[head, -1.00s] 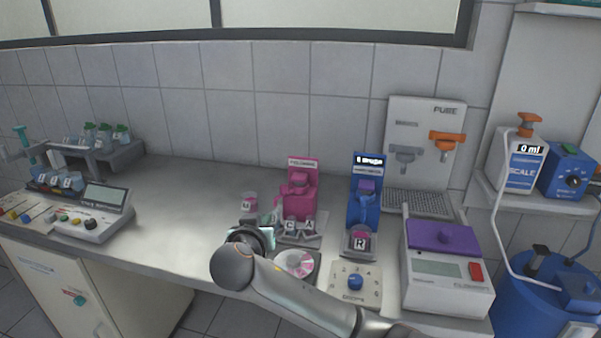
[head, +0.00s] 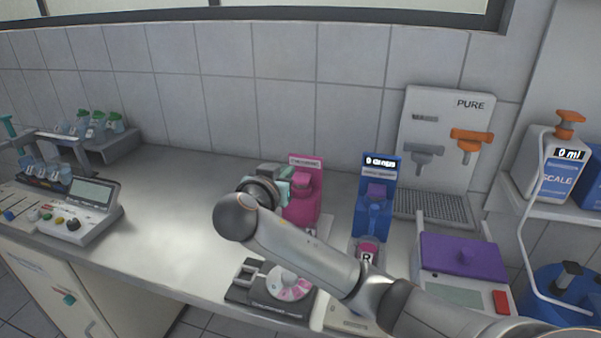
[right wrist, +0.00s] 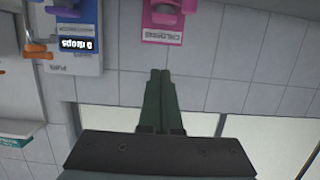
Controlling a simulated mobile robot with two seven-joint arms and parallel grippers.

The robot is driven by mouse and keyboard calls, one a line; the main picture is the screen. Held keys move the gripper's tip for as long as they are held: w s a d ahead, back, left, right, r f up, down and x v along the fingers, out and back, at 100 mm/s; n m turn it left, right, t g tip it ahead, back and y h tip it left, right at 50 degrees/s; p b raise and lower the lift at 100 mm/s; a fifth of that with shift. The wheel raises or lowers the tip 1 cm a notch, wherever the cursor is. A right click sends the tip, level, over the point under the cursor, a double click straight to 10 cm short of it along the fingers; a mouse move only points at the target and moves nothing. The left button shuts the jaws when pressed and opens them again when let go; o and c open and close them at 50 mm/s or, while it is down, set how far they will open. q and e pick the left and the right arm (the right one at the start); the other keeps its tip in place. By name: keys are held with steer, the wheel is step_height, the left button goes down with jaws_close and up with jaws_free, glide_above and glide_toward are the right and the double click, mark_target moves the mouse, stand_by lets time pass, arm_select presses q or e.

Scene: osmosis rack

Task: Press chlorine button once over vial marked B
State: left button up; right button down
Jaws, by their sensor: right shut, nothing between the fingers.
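The pink chlorine dispenser (head: 304,190) stands on the bench with a pink push button (head: 302,180) at its front. My right gripper (head: 285,182) is shut and empty, at the dispenser's upper left in the head view. In the right wrist view, upside down, the shut fingertips (right wrist: 160,75) point towards the chlorine dispenser (right wrist: 163,22), with a visible gap between them and its label. No vial marked B can be made out now. My left gripper is not in view.
A blue dispenser (head: 375,200) stands to the right with a vial marked R (head: 367,252) below it. A dark device with a pink-and-white dial (head: 289,283) lies before my arm. A purple-lidded device (head: 462,256) stands at right. The bench's left middle is clear.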

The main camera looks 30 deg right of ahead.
steer(key=p, duration=0.1)
glide_above(301, 178)
steer(key=s+a, duration=0.1)
step_height(301, 178, down, 2)
steer(key=shift+s+a+f, duration=0.1)
steer(key=shift+s+a, duration=0.05)
step_height(301, 178, down, 3)
steer(key=shift+r+p, duration=0.2)
steer(key=shift+p, duration=0.15)
steer(key=shift+f, duration=0.85)
